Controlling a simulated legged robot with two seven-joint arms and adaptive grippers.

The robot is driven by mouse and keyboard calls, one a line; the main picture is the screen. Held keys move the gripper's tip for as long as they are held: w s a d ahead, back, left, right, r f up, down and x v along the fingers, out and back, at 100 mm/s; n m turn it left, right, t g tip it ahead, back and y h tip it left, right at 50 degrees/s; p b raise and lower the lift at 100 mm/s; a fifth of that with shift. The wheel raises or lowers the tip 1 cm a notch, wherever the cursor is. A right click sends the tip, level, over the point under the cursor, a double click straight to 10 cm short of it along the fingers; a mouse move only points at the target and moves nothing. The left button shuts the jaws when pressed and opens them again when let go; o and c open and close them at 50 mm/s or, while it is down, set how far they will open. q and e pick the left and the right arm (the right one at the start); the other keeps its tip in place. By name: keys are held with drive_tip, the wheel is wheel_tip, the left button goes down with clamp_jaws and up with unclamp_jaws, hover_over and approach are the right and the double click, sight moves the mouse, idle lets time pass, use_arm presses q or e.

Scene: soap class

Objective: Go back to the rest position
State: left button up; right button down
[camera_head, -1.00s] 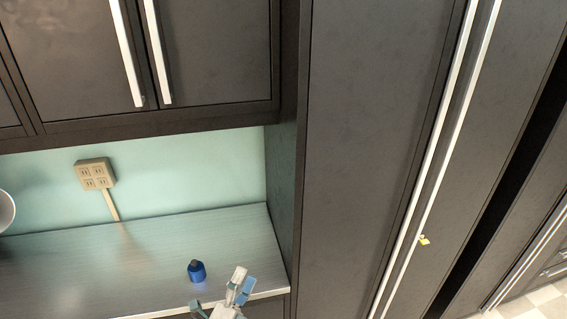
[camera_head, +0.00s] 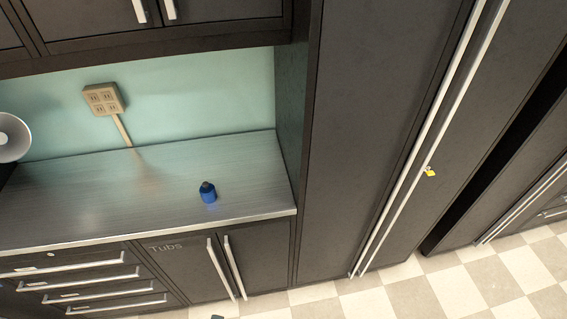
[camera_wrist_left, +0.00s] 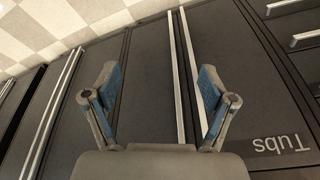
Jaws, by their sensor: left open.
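My left gripper (camera_wrist_left: 157,90) shows in the left wrist view with its two blue-padded fingers spread apart and nothing between them. It faces dark cabinet doors with long pale handles, one marked "Tubs". In the head view only a small bit at the bottom edge may be part of it. A small blue bottle with a dark cap (camera_head: 208,193) stands upright on the counter (camera_head: 95,205), near its right end, apart from the gripper. My right gripper is not in view.
Drawers (camera_head: 85,285) and the "Tubs" cabinet (camera_head: 190,265) lie under the counter. A tall dark cupboard (camera_head: 360,120) with a small yellow padlock (camera_head: 430,172) stands to the right. A wall socket (camera_head: 104,99) is above the counter. The checkered floor (camera_head: 400,300) is clear where seen.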

use_arm(q)
drive_tip(key=s+f+g, duration=0.1)
drive_tip(key=s+f, duration=0.1)
drive_tip(key=f, duration=0.9)
drive_tip(key=s+f, duration=0.2)
drive_tip(key=f, duration=0.9)
drive_tip(key=s+a+f+g, duration=0.1)
drive_tip(key=s+a+f, duration=0.2)
drive_tip(key=s+f, duration=1)
drive_tip(key=s, duration=0.3)
drive_tip(key=shift+s+f, duration=0.3)
drive_tip(key=shift+f, duration=0.05)
